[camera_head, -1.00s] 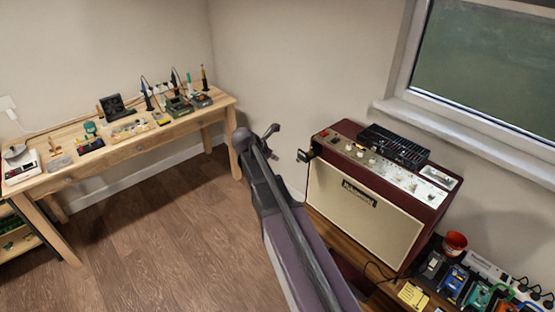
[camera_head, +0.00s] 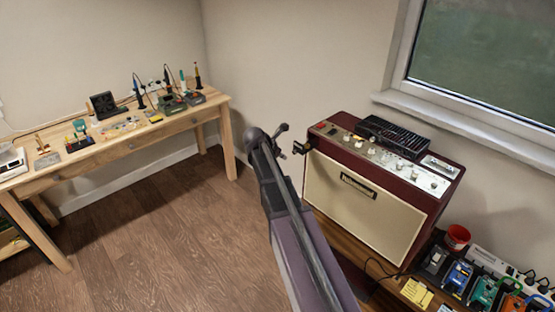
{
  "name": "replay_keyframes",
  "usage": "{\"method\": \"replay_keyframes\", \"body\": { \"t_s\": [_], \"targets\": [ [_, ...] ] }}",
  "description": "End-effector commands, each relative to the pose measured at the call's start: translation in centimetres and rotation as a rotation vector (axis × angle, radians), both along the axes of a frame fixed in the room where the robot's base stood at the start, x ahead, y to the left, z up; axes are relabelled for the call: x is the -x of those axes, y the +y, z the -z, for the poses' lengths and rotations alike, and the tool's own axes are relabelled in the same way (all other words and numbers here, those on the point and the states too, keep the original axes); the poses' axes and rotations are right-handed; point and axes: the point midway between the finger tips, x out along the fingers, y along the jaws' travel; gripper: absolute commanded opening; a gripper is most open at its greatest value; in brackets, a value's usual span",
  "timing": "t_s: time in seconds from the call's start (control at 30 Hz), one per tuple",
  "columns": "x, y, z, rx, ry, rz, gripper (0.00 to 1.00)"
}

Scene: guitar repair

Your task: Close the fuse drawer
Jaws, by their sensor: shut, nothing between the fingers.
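A small dark block (camera_head: 301,147) sticks out at the upper left edge of the red amplifier (camera_head: 430,207). It may be the fuse drawer, but it is too small to be sure, and how far it stands out is unclear. My gripper (camera_head: 283,129) is small and dark at the far end of my arm, just left of that block in the picture. It looks shut and empty. A narrow gap shows between the two in this view, and the depth between them is hard to judge.
The amplifier stands on a wooden surface with a black slotted unit (camera_head: 392,136) on top. A red cup (camera_head: 457,237), several pedals and a yellow note (camera_head: 417,292) lie at lower right. A wooden workbench (camera_head: 215,105) with tools stands at left. The floor (camera_head: 165,225) between is clear.

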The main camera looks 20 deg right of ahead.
Motion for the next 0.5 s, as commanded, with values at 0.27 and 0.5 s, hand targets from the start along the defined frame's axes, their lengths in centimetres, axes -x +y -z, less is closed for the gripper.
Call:
{"method": "replay_keyframes", "body": {
  "t_s": [0.27, 0.5],
  "targets": [
    [-1.1, -2.9, 0.2, 0.000, -0.001, 0.001, 0.00],
    [-1.3, -3.6, 0.2, 0.000, 0.000, 0.001, 0.00]
  ]
}}
